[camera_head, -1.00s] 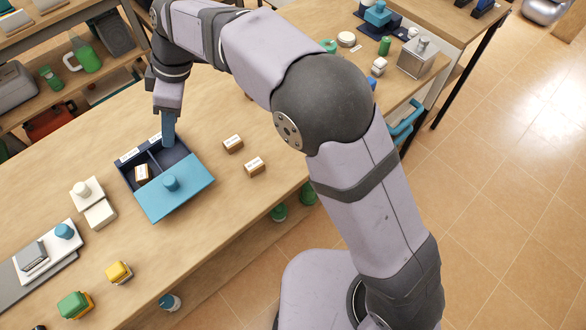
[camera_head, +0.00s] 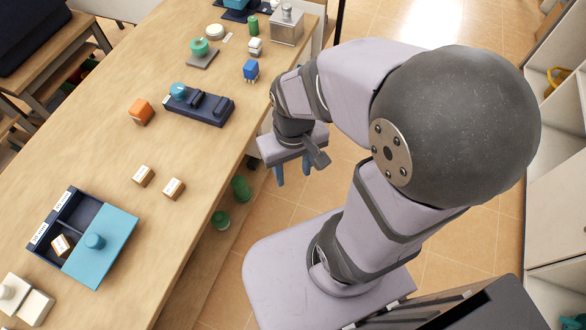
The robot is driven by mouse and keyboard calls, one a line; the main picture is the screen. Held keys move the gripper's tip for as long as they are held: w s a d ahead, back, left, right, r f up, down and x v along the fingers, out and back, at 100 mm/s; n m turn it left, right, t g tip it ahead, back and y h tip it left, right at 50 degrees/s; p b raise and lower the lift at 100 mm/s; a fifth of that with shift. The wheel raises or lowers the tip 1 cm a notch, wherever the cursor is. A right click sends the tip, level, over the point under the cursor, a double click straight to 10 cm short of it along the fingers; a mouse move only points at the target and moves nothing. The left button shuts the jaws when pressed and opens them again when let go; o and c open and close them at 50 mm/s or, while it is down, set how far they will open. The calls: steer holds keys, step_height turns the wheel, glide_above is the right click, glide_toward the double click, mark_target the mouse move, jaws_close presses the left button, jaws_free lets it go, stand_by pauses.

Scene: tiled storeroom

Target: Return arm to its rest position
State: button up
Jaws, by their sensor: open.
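My gripper (camera_head: 294,176) hangs off the table's right edge, over the tiled floor, with its blue fingers pointing down. The fingers are apart and nothing shows between them. My arm is folded back close above my base. The gripper is well clear of the dark blue box (camera_head: 40,252), which stands at the lower left with its blue lid (camera_head: 115,238) covering its right part. A small labelled box (camera_head: 62,245) lies in the open part.
On the wooden table (camera_head: 120,165) are two small labelled boxes (camera_head: 143,176) (camera_head: 174,188), an orange block (camera_head: 141,112), a dark tray (camera_head: 222,115) and a blue block (camera_head: 251,70). Green items (camera_head: 241,188) sit below the table edge. Floor around my gripper is open.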

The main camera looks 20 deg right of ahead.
steer(key=shift+s+d, duration=0.1)
step_height(320, 180, up, 12)
steer(key=p, duration=1.2)
steer(key=shift+r, duration=0.2)
